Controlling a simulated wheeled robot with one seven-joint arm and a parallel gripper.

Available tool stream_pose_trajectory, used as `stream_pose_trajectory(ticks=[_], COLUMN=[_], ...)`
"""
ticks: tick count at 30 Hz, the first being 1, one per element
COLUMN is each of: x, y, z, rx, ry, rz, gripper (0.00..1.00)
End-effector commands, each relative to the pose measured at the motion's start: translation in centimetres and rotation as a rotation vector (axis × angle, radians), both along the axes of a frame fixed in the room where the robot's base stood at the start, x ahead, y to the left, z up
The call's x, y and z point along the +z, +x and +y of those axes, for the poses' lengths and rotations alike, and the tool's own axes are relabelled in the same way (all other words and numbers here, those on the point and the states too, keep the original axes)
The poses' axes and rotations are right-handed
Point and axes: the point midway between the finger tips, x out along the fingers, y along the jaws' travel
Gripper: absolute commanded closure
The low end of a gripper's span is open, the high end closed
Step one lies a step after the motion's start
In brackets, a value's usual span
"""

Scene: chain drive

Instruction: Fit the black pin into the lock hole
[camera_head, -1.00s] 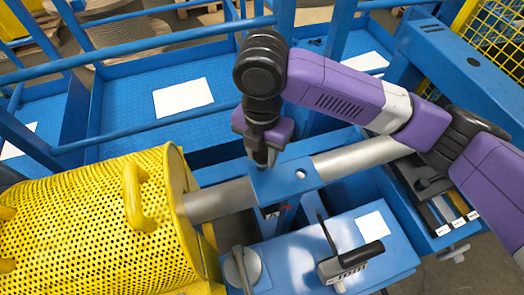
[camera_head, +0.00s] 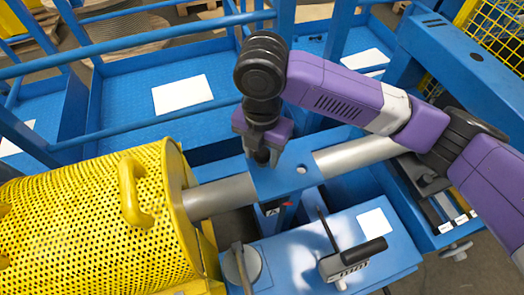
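My gripper (camera_head: 263,157) points down over the left part of a blue block (camera_head: 286,183) that sits around a grey shaft. Its fingertips are dark and small, so I cannot tell whether they are open or shut. I cannot make out the black pin as a separate thing; it may be hidden at the dark fingertips. A round hole (camera_head: 301,170) shows in the top of the blue block, to the right of the fingertips and apart from them.
A perforated yellow guard (camera_head: 95,225) with a handle stands at left. The grey shaft (camera_head: 355,157) runs on to the right. A black-handled tool (camera_head: 350,262) is on the blue table (camera_head: 395,262) in front. Blue railings cross behind my arm.

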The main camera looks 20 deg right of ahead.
Motion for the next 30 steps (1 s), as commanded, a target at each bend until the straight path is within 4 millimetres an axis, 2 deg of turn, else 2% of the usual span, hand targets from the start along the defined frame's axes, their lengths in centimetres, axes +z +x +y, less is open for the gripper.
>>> stream_pose_trajectory(ticks=[13, 24, 30], x=[0.5, 6.1, 7.7], y=[0.0, 0.1, 0.0], z=[0.0, 0.1, 0.0], rx=[0.0, 0.002, 0.0], ry=[0.0, 0.0, -0.001], rz=[-0.001, -0.003, -0.001], gripper=[0.4, 0.4, 0.4])
